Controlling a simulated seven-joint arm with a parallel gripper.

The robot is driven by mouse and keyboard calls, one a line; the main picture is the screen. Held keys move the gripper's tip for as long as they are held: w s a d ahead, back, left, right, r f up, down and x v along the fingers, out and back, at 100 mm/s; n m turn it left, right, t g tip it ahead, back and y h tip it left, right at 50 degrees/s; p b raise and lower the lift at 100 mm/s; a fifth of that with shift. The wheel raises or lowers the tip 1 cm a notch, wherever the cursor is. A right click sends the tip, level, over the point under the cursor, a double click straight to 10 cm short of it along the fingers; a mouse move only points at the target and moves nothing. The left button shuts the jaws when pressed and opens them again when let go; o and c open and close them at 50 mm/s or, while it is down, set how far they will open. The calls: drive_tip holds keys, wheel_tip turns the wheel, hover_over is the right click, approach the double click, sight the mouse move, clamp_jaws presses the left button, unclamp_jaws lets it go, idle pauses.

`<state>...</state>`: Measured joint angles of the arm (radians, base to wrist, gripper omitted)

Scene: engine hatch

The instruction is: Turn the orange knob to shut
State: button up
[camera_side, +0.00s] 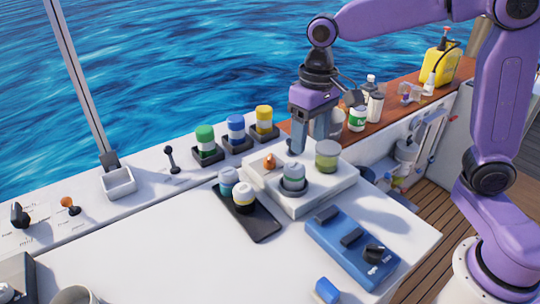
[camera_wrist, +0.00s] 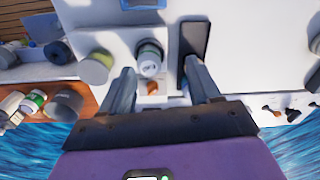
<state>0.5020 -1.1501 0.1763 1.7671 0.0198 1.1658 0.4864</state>
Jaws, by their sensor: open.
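An orange knob (camera_side: 270,162) stands on a raised white block (camera_side: 318,195), beside a grey-capped jar. It also shows in the wrist view (camera_wrist: 152,87), between my fingers and nearer the left one. A second orange knob (camera_side: 69,204) with a lever-like top sits on the white console at the far left, beside small printed labels too small to read. It also shows at the right of the wrist view (camera_wrist: 276,112). My gripper (camera_side: 296,148) is open and empty, pointing down over the back of the white block. In the wrist view its fingertips (camera_wrist: 160,72) are wide apart.
A grey-capped jar (camera_side: 293,178) and an olive-lidded jar (camera_side: 327,155) stand on the block. A black tray (camera_side: 262,226) with two jars and a blue box (camera_side: 350,250) with a black dial lie in front. Green, blue and yellow-capped jars stand behind.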

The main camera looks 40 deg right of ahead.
sight(270, 156)
drive_tip(key=w+d+m, duration=0.3)
drive_tip(key=w+m, duration=0.5)
drive_tip(key=w, duration=0.8)
drive_tip(key=f, duration=1.6)
drive_tip(key=shift+w+a+f, duration=0.25)
drive_tip(key=shift+a+f, duration=0.15)
drive_tip(key=c, duration=1)
